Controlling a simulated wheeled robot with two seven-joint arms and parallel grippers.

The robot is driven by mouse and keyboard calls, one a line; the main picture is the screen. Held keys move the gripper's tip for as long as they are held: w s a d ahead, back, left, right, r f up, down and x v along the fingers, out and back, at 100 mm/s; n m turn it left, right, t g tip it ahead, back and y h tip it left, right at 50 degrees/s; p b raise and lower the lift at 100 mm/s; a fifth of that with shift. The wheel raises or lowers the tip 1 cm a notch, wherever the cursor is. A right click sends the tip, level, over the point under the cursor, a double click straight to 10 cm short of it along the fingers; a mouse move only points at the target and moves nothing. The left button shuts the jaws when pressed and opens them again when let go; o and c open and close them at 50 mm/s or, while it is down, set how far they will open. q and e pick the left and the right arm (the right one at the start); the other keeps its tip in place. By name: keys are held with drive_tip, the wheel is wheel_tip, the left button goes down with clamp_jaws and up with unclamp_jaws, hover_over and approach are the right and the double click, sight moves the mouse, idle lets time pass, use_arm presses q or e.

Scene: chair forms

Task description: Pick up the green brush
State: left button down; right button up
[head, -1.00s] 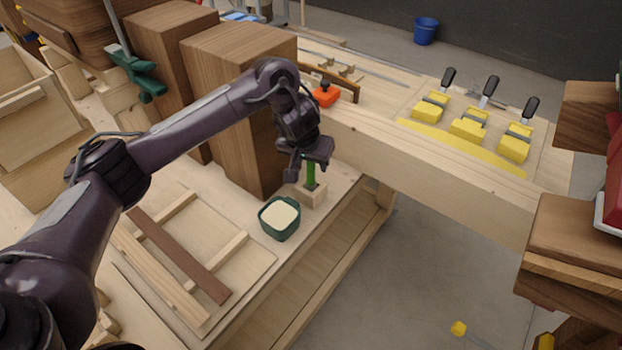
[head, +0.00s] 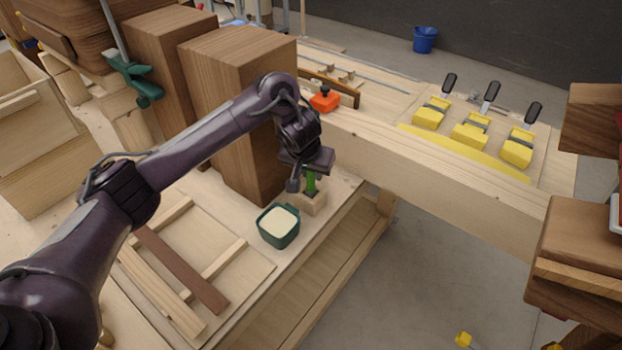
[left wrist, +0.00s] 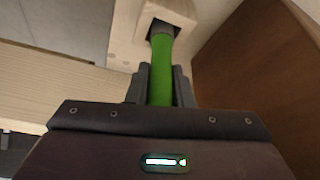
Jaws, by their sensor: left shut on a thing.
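The green brush (head: 311,183) stands upright in a small pale wooden holder (head: 309,203) on the lower bench. My left gripper (head: 309,176) is over it, shut on its green handle. In the left wrist view the green handle (left wrist: 161,70) runs between the two dark fingers (left wrist: 160,88), and its dark lower end sits in the square hole of the holder (left wrist: 165,22). The brush's head is hidden inside the holder. My right gripper is not in view.
A dark green pot with cream contents (head: 279,226) stands just left of the holder. A tall brown wooden block (head: 240,110) rises close behind.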

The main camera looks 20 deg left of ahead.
use_arm(q)
drive_tip(key=shift+r, duration=0.1)
drive_tip(key=shift+r, duration=0.15)
wheel_tip(320, 180, up, 10)
drive_tip(key=p, duration=0.5)
drive_tip(key=shift+w+r, duration=0.1)
wheel_tip(320, 180, up, 9)
drive_tip(key=p, duration=0.1)
drive_tip(key=shift+r+p, duration=0.15)
drive_tip(key=shift+p, duration=0.15)
idle(1.0)
idle(0.5)
